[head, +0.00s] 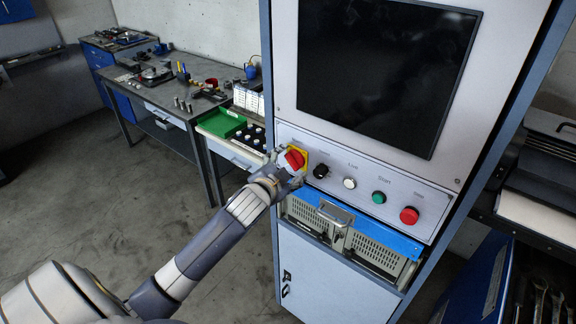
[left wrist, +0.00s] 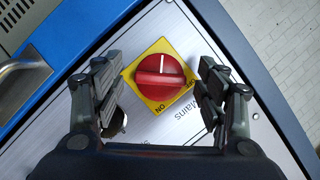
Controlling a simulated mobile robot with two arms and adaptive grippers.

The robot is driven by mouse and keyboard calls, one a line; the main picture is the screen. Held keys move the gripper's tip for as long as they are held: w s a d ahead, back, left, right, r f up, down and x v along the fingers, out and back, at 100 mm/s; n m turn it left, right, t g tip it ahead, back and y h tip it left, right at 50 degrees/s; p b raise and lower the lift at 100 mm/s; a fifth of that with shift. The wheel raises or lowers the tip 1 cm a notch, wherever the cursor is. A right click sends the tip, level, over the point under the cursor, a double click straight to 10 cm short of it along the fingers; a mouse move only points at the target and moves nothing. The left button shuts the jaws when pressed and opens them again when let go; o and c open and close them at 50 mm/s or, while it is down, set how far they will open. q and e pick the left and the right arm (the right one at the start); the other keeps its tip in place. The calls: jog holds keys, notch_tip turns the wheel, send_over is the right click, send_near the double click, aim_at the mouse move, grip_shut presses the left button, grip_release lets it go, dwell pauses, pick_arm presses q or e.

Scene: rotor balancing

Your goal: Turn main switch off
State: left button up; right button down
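The main switch is a red rotary knob on a yellow plate, at the left end of the control panel in the head view (head: 295,159). It also shows in the left wrist view (left wrist: 160,76), with a white mark toward the top of the picture. My left gripper (head: 287,168) is at the switch. In the left wrist view the fingers of my left gripper (left wrist: 158,92) are open, one on each side of the knob, with gaps between them and it. "Mains" is printed beside the plate. My right gripper is not in view.
Right of the switch are a black knob (head: 321,171), a white button (head: 349,183), a green button (head: 378,197) and a red button (head: 409,215). A dark screen (head: 385,75) is above. A blue-topped unit with a handle (head: 335,212) is below. A workbench (head: 165,85) stands left.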

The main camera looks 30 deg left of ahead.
pick_arm(q)
jog(key=v, duration=1.2)
dwell(0.5)
